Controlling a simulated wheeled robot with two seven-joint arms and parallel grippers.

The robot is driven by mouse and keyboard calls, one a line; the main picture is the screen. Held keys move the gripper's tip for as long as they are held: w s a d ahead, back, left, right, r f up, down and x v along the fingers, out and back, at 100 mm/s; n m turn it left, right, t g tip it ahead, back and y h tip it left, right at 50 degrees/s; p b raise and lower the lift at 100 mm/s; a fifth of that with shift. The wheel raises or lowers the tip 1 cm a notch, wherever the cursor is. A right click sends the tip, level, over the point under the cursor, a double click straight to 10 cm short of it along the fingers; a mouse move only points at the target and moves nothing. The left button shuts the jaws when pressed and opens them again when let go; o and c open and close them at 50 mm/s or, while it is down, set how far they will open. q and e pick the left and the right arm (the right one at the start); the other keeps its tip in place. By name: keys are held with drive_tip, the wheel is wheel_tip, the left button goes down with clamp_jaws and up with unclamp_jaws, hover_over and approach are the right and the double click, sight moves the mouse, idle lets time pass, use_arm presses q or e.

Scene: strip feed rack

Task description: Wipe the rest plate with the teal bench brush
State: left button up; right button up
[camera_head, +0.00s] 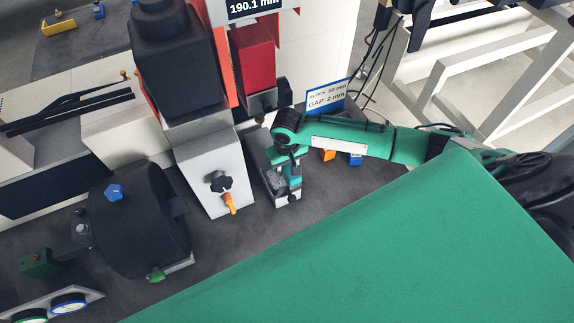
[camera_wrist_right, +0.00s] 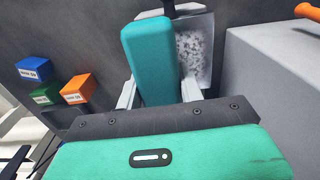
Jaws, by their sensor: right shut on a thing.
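The teal bench brush (camera_wrist_right: 150,60) is held between the fingers of my right gripper (camera_wrist_right: 158,92), seen in the wrist view. My right gripper also shows in the head view (camera_head: 289,180), low over the rest plate (camera_head: 262,160). The rest plate is a narrow grey plate beside the white machine block. In the wrist view the plate (camera_wrist_right: 206,72) carries a pale speckled patch (camera_wrist_right: 194,46) just right of the brush. The brush overlaps the plate's left part; its underside is hidden, so I cannot tell whether it touches. My left gripper is not in view.
A white block with an orange-handled knob (camera_head: 228,200) stands close left of the plate. Blue (camera_wrist_right: 35,69), orange (camera_wrist_right: 78,90) and green (camera_wrist_right: 46,95) small blocks lie on the other side. A gap sign (camera_head: 326,97) stands behind my arm.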

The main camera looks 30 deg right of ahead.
drive_tip(key=shift+f, duration=0.45)
drive_tip(key=shift+a, duration=0.1)
